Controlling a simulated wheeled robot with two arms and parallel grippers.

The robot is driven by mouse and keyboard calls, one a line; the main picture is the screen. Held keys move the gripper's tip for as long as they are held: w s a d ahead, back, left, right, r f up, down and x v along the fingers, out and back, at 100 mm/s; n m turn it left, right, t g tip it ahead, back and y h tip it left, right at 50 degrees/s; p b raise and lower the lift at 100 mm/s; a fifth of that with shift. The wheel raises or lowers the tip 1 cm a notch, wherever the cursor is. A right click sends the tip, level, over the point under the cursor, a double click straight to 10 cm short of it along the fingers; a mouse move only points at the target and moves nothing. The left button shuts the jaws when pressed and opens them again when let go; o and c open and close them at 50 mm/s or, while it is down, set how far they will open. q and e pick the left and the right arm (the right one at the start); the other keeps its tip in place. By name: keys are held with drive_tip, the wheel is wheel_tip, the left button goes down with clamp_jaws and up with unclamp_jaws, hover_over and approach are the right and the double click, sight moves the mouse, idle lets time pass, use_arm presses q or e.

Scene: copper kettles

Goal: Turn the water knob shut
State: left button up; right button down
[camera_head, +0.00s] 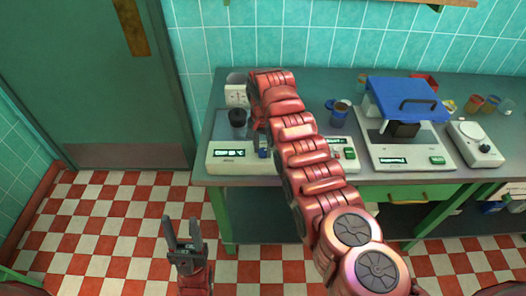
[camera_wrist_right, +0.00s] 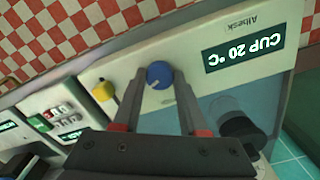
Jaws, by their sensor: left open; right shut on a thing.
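A blue round knob (camera_wrist_right: 159,75) with a pale pointer mark sits on the front panel of a white device (camera_wrist_right: 190,35), whose display reads "CUP 20 °C". In the right wrist view my right gripper (camera_wrist_right: 158,80) has its fingertips on either side of the blue knob, shut on it. A yellow knob (camera_wrist_right: 103,91) is beside it on the panel. In the head view the device (camera_head: 222,166) is at the table's left end, and my right arm hides most of the gripper there. My left gripper (camera_head: 182,238) is open and empty above the floor, away from the table.
A dark cup (camera_head: 238,118) stands on the device. A second device with a blue lid (camera_head: 405,97) and a small white scale (camera_head: 474,143) stand to the right. Several small cups are at the back. Checkered floor (camera_head: 110,225) is clear at left.

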drive_tip(key=n+b, duration=0.4)
drive_tip(key=shift+f+n, duration=0.25)
drive_tip(key=shift+n, duration=0.15)
drive_tip(key=n+b, duration=0.2)
drive_tip(key=shift+r+n, duration=0.1)
drive_tip(key=shift+n, duration=0.2)
drive_tip(key=shift+d+n+b, duration=0.1)
drive_tip(key=shift+n+b, duration=0.35)
drive_tip(key=shift+n, duration=0.05)
drive_tip(key=shift+r+n+b, duration=0.15)
drive_tip(key=shift+n+b, duration=0.15)
drive_tip(key=shift+n, duration=2.6)
drive_tip(key=shift+c, duration=2.2)
unclamp_jaws()
drive_tip(key=shift+r, duration=0.1)
